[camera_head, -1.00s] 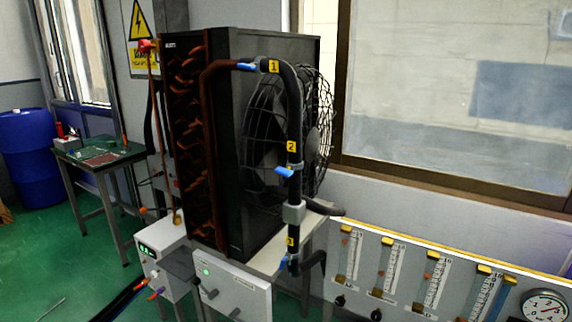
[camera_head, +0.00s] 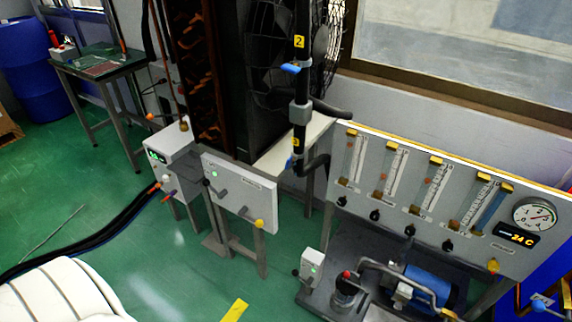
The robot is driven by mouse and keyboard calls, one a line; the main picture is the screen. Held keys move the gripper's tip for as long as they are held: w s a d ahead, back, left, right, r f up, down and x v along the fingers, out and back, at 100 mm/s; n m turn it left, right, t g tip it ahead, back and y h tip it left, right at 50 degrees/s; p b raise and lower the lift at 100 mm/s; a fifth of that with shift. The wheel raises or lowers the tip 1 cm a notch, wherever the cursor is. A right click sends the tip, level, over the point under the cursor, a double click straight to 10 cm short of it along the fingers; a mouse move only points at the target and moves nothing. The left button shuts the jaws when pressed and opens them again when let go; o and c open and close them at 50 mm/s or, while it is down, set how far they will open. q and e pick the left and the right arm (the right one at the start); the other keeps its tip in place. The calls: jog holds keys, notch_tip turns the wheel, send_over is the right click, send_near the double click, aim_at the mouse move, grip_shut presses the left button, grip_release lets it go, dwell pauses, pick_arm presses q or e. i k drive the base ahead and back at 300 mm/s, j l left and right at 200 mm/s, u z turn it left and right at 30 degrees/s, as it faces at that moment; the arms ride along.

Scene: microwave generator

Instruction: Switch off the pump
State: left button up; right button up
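The pump unit, with a blue cylindrical motor (camera_head: 424,286), sits low on a dark base at the lower right, under the flowmeter panel (camera_head: 465,215). A small white control box (camera_head: 312,264) with a green light stands at its left, with a dark knob on its side. A red-topped fitting (camera_head: 347,284) and grey pipework (camera_head: 398,270) are beside the motor. The frame does not make clear which control belongs to the pump. Neither of my grippers is in view.
A white panel (camera_head: 240,200) with a green light, levers and a yellow knob hangs below the fan unit (camera_head: 262,80). A grey box (camera_head: 168,165) with a lit display is left of it. Black hoses (camera_head: 100,232) cross the green floor. The floor before the panel is mostly clear.

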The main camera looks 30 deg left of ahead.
aim_at(295, 273)
jog(key=u, duration=0.85)
